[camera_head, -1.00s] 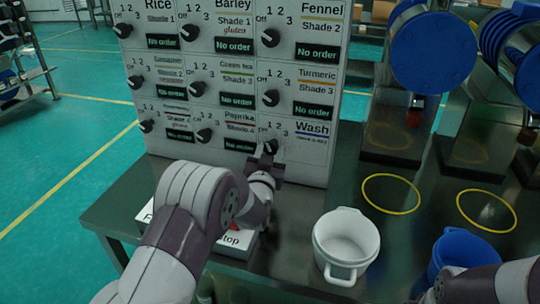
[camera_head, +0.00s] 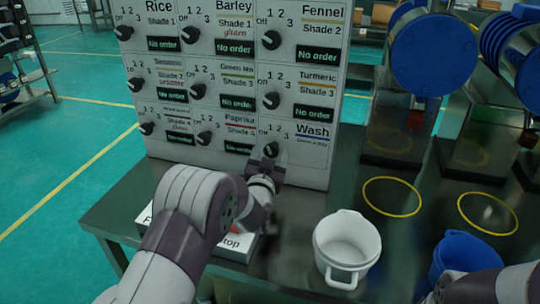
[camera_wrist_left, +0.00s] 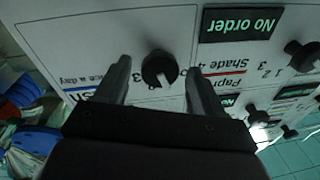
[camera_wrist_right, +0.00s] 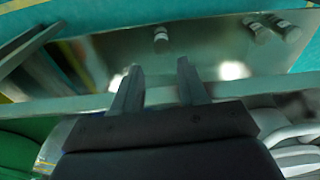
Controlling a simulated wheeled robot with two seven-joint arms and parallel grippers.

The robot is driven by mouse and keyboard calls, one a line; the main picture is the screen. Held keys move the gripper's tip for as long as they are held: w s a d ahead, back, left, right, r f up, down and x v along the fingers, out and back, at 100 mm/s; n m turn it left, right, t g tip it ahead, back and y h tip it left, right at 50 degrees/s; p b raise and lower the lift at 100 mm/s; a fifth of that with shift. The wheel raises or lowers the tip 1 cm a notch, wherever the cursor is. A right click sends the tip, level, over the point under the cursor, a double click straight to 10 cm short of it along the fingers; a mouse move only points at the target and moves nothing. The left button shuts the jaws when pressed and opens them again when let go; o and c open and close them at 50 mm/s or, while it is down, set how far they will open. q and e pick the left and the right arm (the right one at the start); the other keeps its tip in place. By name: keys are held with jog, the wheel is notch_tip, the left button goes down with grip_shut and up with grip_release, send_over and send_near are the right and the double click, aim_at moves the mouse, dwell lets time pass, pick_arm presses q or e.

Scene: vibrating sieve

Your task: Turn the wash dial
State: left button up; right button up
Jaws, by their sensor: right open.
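The wash dial (camera_head: 271,149) is a black knob at the lower right of the white panel, left of the "Wash" label. In the left wrist view the dial (camera_wrist_left: 160,68) sits between my two left fingers, with a visible gap on each side. A white mark shows on its lower edge there. My left gripper (camera_head: 270,167) is open at the panel face, just below the dial in the head view; its fingertips show in the left wrist view (camera_wrist_left: 157,68). My right gripper (camera_wrist_right: 160,67) is open and empty, away from the panel.
The panel (camera_head: 200,165) carries several other dials close by, including the Paprika dial (camera_head: 204,138). A white pot (camera_head: 346,245) and a blue pot (camera_head: 466,255) stand on the dark table. A button box (camera_head: 236,246) lies under my left arm. Yellow rings (camera_head: 391,178) mark the table at right.

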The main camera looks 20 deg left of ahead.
aim_at(273, 128)
pick_arm(q)
jog(key=shift+r, duration=0.1)
notch_tip(273, 128, up, 4)
jog(key=shift+r+p, duration=0.2)
jog(key=shift+p, duration=0.3)
jog(key=s+d+r, duration=0.1)
jog(key=d+r, duration=0.2)
jog(key=d, duration=0.2)
jog(key=s+d+r+p, duration=0.1)
jog(key=s+d+r, duration=0.1)
jog(key=d, duration=0.4)
jog(key=shift+d+r, duration=0.15)
jog(key=shift+r, duration=0.55)
